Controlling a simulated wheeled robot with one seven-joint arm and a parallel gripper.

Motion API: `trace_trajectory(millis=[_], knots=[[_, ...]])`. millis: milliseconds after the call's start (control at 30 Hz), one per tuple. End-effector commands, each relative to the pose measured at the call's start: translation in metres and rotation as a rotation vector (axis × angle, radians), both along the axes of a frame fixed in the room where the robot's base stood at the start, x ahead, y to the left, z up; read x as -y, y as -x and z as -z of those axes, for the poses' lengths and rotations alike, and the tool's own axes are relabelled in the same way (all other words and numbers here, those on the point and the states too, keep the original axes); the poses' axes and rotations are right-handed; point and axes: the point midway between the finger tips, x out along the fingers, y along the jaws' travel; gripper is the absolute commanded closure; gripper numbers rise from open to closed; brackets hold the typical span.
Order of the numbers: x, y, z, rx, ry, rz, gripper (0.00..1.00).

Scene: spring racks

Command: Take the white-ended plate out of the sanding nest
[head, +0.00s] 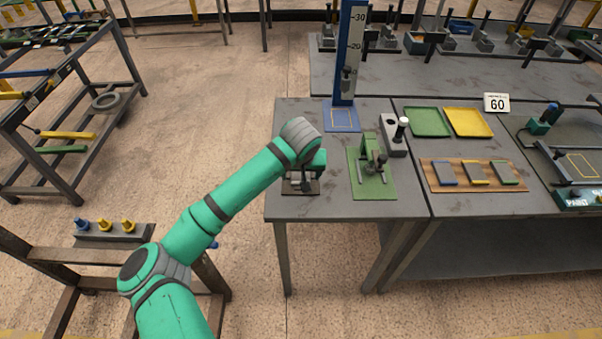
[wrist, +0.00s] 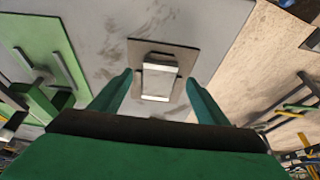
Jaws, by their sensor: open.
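In the wrist view, the white-ended plate (wrist: 158,81) lies in the sanding nest, a small dark-based fixture (wrist: 133,88) on the grey table. The plate is grey in the middle with a white band at each end. My gripper (wrist: 158,78) is open, with one green finger to the left of the plate and one to the right, both apart from it. In the head view, my gripper (head: 303,184) is low over the nest (head: 290,188) at the table's left front. My arm and gripper hide the plate there.
A green fixture (head: 386,188) stands close to the right of the nest. Beyond it are a grey block with a white-topped post (head: 398,134), a wooden board (head: 430,178) bearing three plates, and green (head: 429,121) and yellow (head: 468,121) trays. A tall blue gauge (head: 349,50) stands behind.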

Motion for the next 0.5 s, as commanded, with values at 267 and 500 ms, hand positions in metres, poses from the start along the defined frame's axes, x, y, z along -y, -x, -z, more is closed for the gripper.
trace_trajectory(millis=[267,500], knots=[[0.002,-0.009,0.026,-0.001,0.001,0.000,0.31],[0.001,-0.009,0.025,0.000,0.000,0.000,0.50]])
